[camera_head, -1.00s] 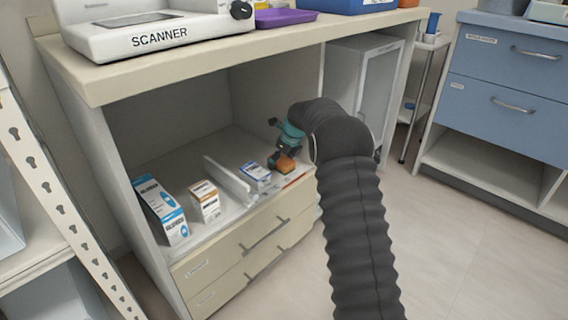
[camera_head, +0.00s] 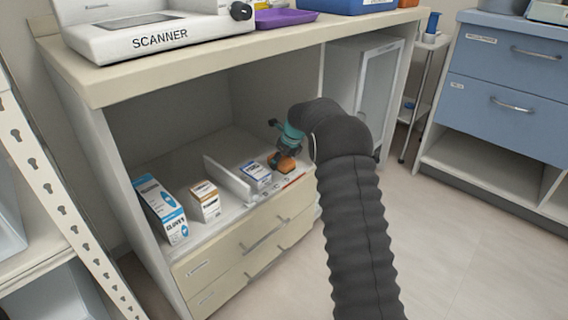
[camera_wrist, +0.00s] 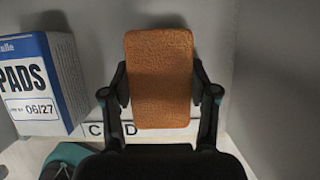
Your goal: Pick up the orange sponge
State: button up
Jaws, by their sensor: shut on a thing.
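The orange sponge (camera_wrist: 160,75) stands out between the two dark fingers of my gripper (camera_wrist: 160,98) in the wrist view. The fingers press on its left and right sides. In the head view the sponge (camera_head: 283,163) shows at the tip of my gripper (camera_head: 284,152), low over the front right of the open shelf (camera_head: 232,213). From these views I cannot tell whether the sponge touches the shelf.
A blue and white pads box (camera_wrist: 42,85) stands close to the left of the sponge; it also shows in the head view (camera_head: 257,174). A low divider (camera_head: 228,180) and further boxes (camera_head: 205,201) stand left. The desk top (camera_head: 250,45) overhangs the shelf.

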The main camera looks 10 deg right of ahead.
jog(key=shift+r+b, duration=0.1)
jog(key=shift+b, duration=0.45)
notch_tip(320, 180, up, 10)
jog(key=shift+r+p, duration=0.15)
jog(key=shift+p, duration=1.1)
jog(key=shift+c, duration=0.3)
